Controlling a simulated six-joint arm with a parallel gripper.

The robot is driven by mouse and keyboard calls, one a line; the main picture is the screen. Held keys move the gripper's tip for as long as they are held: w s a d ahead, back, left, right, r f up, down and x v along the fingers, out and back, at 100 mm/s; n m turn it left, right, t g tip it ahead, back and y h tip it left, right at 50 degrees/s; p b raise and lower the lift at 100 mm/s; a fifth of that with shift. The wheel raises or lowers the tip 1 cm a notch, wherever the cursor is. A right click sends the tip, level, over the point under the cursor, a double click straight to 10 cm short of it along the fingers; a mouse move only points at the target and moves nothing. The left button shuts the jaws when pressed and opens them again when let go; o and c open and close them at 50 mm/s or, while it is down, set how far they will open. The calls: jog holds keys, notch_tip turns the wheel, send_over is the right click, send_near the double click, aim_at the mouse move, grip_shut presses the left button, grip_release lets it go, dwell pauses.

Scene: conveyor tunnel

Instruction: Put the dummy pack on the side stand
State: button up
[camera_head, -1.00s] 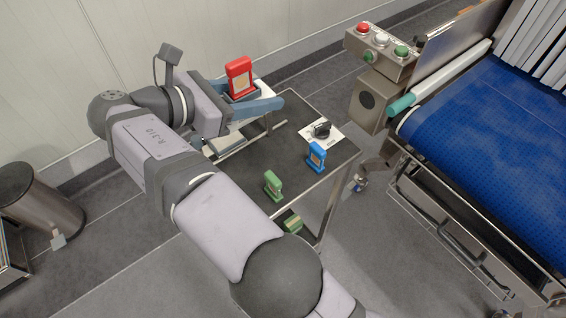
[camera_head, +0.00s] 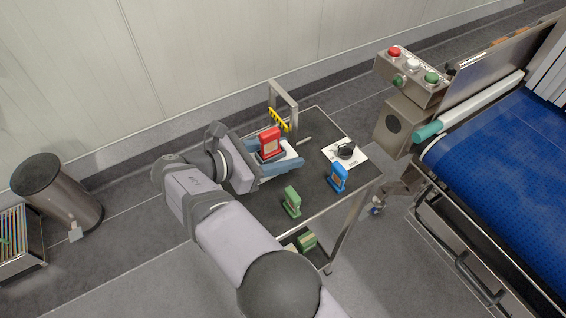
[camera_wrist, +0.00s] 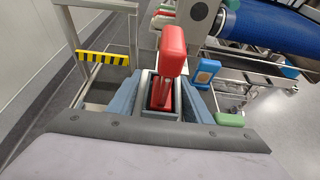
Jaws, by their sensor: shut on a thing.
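My gripper (camera_head: 280,165) has blue-grey fingers and is shut on a red block (camera_head: 270,142) with a tan window in its face. In the wrist view the red block (camera_wrist: 170,62) rises upright from a dark, grey-edged base between the fingers. No label marks it as the dummy pack. The side stand (camera_head: 320,200) is a dark-topped metal table under and beside my gripper. The block is over its left part, near a white patch (camera_head: 291,150). My fingers hide whether the base touches the stand.
A green block (camera_head: 292,202), a blue block (camera_head: 338,178) and a black knob on a white plate (camera_head: 346,152) occupy the stand top. A steel arch with a yellow-black bar (camera_head: 278,120) stands behind. A green pack (camera_head: 306,242) is lower down. The blue conveyor (camera_head: 510,170) is at right.

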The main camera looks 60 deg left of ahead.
jog(key=shift+f, duration=0.4)
jog(key=shift+f, duration=0.1)
jog(key=shift+f+p, duration=0.4)
jog(key=shift+f, duration=1.4)
jog(key=shift+f, duration=0.15)
jog(key=o, duration=1.5)
jog(key=shift+s, duration=0.1)
jog(key=b+v, duration=0.2)
jog(key=v, duration=1)
jog(key=shift+r+b, duration=0.2)
jog(key=shift+b, duration=0.1)
